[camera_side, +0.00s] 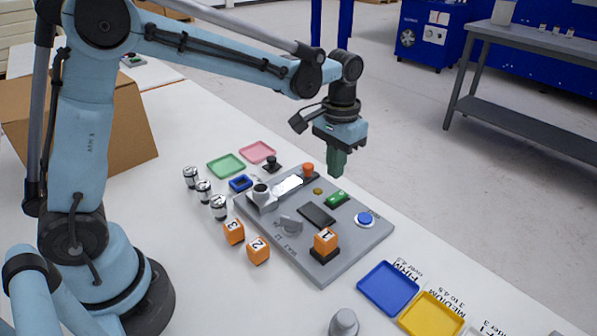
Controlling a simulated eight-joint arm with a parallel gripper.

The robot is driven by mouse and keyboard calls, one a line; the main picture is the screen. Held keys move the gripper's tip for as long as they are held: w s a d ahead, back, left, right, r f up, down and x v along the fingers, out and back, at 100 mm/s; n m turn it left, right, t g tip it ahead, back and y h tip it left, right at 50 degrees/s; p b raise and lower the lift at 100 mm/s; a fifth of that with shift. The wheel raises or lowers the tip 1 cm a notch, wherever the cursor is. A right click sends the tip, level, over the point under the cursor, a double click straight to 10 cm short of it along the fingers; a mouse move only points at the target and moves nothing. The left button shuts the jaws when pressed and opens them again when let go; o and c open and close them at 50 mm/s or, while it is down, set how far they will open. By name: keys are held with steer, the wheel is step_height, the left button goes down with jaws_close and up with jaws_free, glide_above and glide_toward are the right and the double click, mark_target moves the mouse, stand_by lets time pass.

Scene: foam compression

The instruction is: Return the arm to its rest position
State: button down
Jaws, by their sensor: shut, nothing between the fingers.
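My gripper (336,172) hangs from the blue arm, pointing down above the far right part of the grey test board (345,268). Its dark green fingers are shut with nothing between them, and it appears clear of everything below. An orange cube marked 1 (325,240) stands on a black base on the board's near part. Orange cubes marked 3 (233,231) and 2 (258,250) stand on the white table along the board's left side.
The board also carries a blue button (365,218), a green part (336,198) and an orange knob (308,170). Several metal cylinders (203,192) stand left of it. Green (226,166), pink (257,152), blue (388,288) and yellow (431,314) trays lie around. A cardboard box (120,130) stands behind my arm.

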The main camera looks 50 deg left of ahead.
steer(key=shift+r, duration=0.4)
steer(key=s+a+r+t, duration=0.1)
steer(key=s+a+t, duration=0.1)
steer(key=s, duration=0.5)
steer(key=s+a+r+t, duration=0.2)
steer(key=s+a+t, duration=0.1)
steer(key=s+t, duration=0.2)
steer(key=shift+s+r, duration=0.2)
steer(key=shift+s, duration=0.95)
